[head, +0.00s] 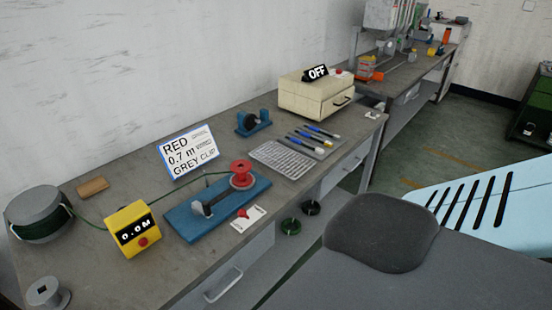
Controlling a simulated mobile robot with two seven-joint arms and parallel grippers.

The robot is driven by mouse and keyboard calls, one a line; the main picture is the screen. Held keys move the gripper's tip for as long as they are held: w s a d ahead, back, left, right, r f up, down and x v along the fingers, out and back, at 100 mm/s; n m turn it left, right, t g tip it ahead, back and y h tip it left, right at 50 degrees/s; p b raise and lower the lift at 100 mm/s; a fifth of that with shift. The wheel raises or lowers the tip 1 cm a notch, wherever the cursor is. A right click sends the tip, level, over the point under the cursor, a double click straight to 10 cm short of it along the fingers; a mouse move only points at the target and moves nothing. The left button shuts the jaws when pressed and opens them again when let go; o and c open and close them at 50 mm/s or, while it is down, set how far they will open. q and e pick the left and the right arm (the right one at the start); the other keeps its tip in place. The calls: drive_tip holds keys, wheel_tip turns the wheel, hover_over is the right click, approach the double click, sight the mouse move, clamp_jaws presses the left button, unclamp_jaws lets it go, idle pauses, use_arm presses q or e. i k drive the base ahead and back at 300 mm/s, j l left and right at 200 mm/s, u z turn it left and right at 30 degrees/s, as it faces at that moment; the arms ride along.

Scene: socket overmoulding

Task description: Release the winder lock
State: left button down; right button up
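The winder stands on a blue base plate (185,223) on the grey workbench. A red reel (241,176) sits at the far right end of the base. A dark lever-like part with a grey upright (198,200) lies along the middle of the base; I cannot tell whether it is the lock or how it is set. A small red part (243,213) is at the front edge, by a white label (250,218). A green cable runs from the left toward the reel. Neither of my grippers is in view.
A grey drum of green cable (38,214), a yellow meter reading 0.0M (132,229) and an empty grey spool (48,292) are left. An order sign (188,150) stands behind. A grey tray (283,158), pens and a beige box marked OFF (312,97) are right.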

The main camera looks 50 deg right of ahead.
sight(242, 213)
drive_tip(key=z, duration=1.15)
